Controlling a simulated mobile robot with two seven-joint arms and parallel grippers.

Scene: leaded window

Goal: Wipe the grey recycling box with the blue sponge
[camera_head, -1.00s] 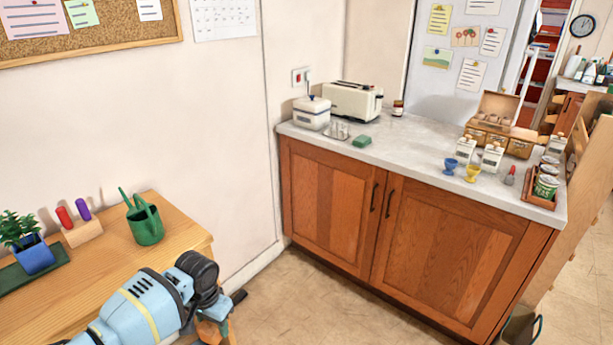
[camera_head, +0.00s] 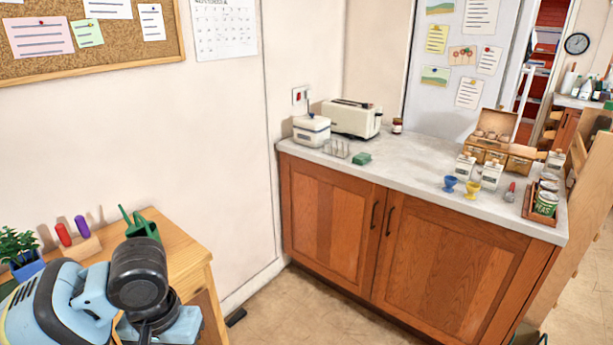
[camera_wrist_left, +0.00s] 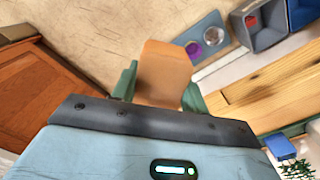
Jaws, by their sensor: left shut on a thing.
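In the left wrist view, my left gripper (camera_wrist_left: 158,90) is shut on an orange-tan block (camera_wrist_left: 164,68), gripped between its green fingers. I cannot make out any blue on this block, and no blue sponge shows clearly elsewhere. A grey box (camera_wrist_left: 262,37) with something red in it stands on the floor at the upper right of that view, apart from the gripper. In the head view my left arm reaches in at the lower left, and its fingers are hidden or out of frame. My right gripper is not in view.
A blue box (camera_wrist_left: 303,12) adjoins the grey one. A grey-blue tray (camera_wrist_left: 207,38) with two round dishes lies nearby. A wooden table (camera_head: 185,240) holds a green watering can (camera_head: 142,224). The counter (camera_head: 415,152) carries a green sponge (camera_head: 362,159) and a toaster (camera_head: 353,118).

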